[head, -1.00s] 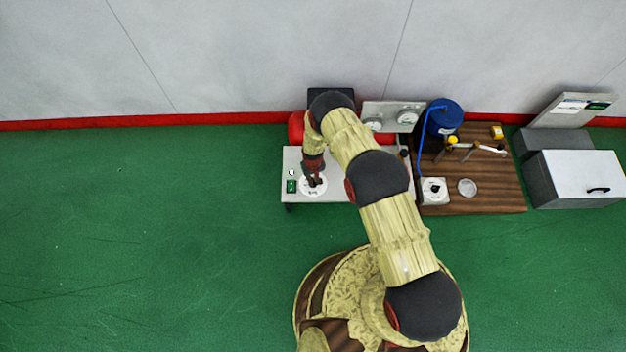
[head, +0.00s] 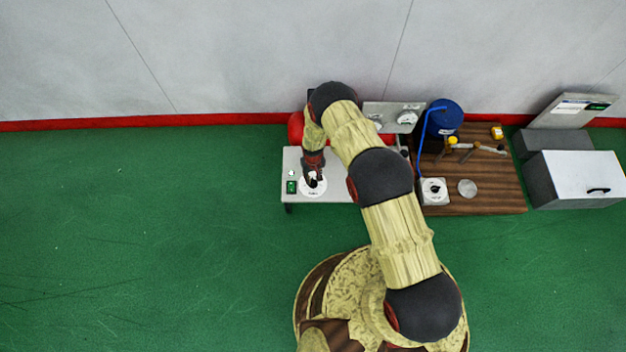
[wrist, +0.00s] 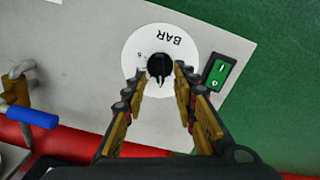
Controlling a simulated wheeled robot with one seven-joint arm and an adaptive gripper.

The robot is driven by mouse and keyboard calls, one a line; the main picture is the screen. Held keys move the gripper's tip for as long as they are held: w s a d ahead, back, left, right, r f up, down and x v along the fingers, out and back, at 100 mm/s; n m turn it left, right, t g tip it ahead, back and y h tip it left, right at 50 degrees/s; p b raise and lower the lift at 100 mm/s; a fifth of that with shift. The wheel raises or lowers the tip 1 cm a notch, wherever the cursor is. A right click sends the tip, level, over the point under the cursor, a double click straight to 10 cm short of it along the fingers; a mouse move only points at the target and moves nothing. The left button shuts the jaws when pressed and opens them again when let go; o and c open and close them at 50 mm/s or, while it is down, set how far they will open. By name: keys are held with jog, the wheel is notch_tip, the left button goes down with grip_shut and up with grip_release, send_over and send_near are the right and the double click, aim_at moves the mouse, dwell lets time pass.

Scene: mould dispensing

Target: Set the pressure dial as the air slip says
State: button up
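The pressure dial is a white disc (wrist: 190,45) marked BAR with a black knob (wrist: 159,66) at its centre. In the head view the dial (head: 318,191) lies at the left end of a grey panel (head: 340,190), partly under my gripper. My gripper (wrist: 161,71) is open, with one finger on each side of the knob. A gap shows between each fingertip and the knob, so it holds nothing. In the head view my gripper (head: 313,174) is over the dial. I cannot make out any air slip text.
A green rocker switch (wrist: 221,72) sits beside the dial. A blue-handled valve (wrist: 32,116) and a red tank (head: 296,126) are near the panel. A wooden board (head: 490,190) with a blue pot (head: 446,117) stands right, then a grey box (head: 580,180) and sloped stand (head: 547,119).

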aim_at(313, 182)
notch_tip(313, 182, up, 8)
jog(key=shift+r, duration=0.25)
dwell(0.5)
jog(key=s+d+g, duration=0.2)
jog(key=s, duration=0.6)
jog(key=s+d+r+p, duration=0.1)
jog(key=s+d+r, duration=0.1)
jog(key=r, duration=1)
jog(key=s+d+r+m, duration=0.1)
jog(key=s+d+r, duration=0.1)
jog(key=r, duration=1)
jog(key=s+d+r+p, duration=0.1)
jog(key=s+d+r, duration=0.1)
jog(key=r, duration=1)
jog(key=s+d+r+m+t+p, duration=0.1)
jog(key=s+r, duration=0.3)
jog(key=r, duration=0.8)
jog(key=s+d+r+t+p, duration=0.2)
jog(key=s+d+r+t, duration=0.2)
jog(key=r, duration=0.8)
jog(key=s+d+r+m+t+p, duration=0.1)
jog(key=s+r, duration=0.5)
jog(key=r, duration=0.6)
jog(key=shift+d+r+m+t+p, duration=0.35)
jog(key=shift+d+t+p, duration=0.35)
jog(key=shift+d, duration=0.55)
